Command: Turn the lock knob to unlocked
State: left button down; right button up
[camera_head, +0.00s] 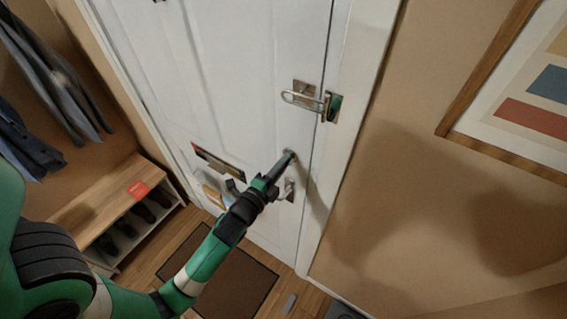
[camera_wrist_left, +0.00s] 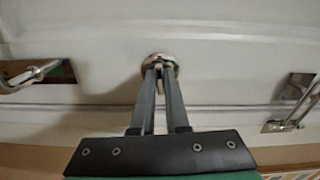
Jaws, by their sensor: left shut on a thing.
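The lock knob (camera_wrist_left: 161,58) is a small round metal knob on the white door (camera_head: 240,60). In the wrist view it sits at top centre, partly hidden by my fingers. My left gripper (camera_wrist_left: 161,72) has its two dark fingers shut on the knob, one on each side. In the head view my left gripper (camera_head: 288,156) reaches the door near its right edge, and covers most of the knob there. I cannot tell the knob's exact turn angle. My right gripper is not in view.
A metal swing-bar latch (camera_head: 303,98) is above the knob, across the door edge. A door handle (camera_head: 288,190) is just below my left gripper. A letter slot (camera_head: 218,162) is left of it. A shoe bench (camera_head: 108,190) stands at left, with a doormat (camera_head: 240,283) on the floor.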

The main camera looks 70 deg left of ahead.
pick_arm(q)
jog(key=shift+n, duration=0.5)
jog(key=shift+n+b, duration=1.9)
jog(key=shift+n, duration=6)
jog(key=c, duration=0.9)
grip_release()
